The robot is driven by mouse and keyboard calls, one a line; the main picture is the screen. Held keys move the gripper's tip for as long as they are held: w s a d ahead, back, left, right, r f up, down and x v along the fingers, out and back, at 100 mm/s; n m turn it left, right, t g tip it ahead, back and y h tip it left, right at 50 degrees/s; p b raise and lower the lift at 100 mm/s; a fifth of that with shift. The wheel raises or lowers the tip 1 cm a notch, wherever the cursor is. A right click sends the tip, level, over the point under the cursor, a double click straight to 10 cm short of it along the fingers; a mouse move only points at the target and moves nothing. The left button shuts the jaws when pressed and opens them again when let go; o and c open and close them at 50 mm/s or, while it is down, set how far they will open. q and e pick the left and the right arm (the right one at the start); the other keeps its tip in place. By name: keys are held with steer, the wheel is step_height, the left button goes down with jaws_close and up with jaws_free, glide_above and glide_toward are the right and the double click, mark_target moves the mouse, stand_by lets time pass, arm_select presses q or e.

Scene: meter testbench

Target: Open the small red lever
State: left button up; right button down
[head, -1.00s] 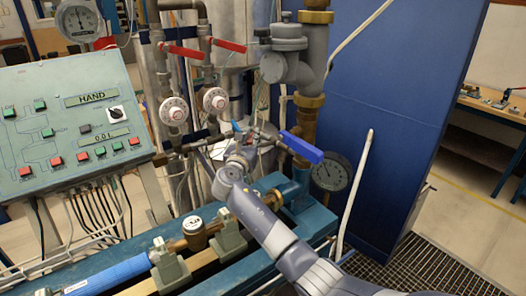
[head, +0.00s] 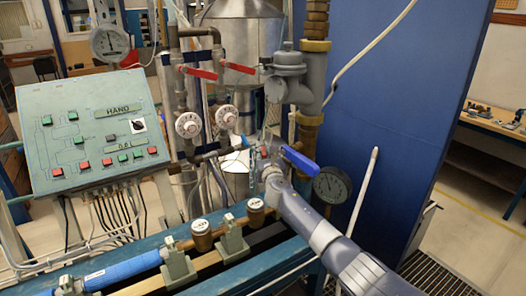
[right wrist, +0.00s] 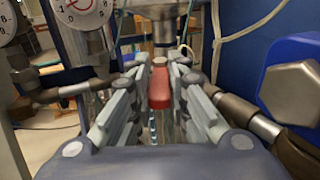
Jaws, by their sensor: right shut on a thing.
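The small red lever (right wrist: 160,88) shows in the right wrist view, upright between the two finger pads of my right gripper (right wrist: 160,72). The pads are closed on it from both sides. In the head view my right gripper (head: 267,153) is at the pipework, just left of the blue lever handle (head: 300,160). The small lever is mostly hidden there by the gripper. My left gripper is not in view.
Two larger red levers (head: 197,72) (head: 238,67) sit higher on the pipes above white dials (head: 188,124). A green control panel (head: 92,133) stands left. A blue wall (head: 390,120) closes the right side.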

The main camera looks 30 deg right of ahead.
steer(key=c, duration=1.5)
jaws_free()
steer(key=shift+v, duration=6.1)
steer(key=shift+d+r, duration=0.1)
steer(key=shift+d, duration=0.05)
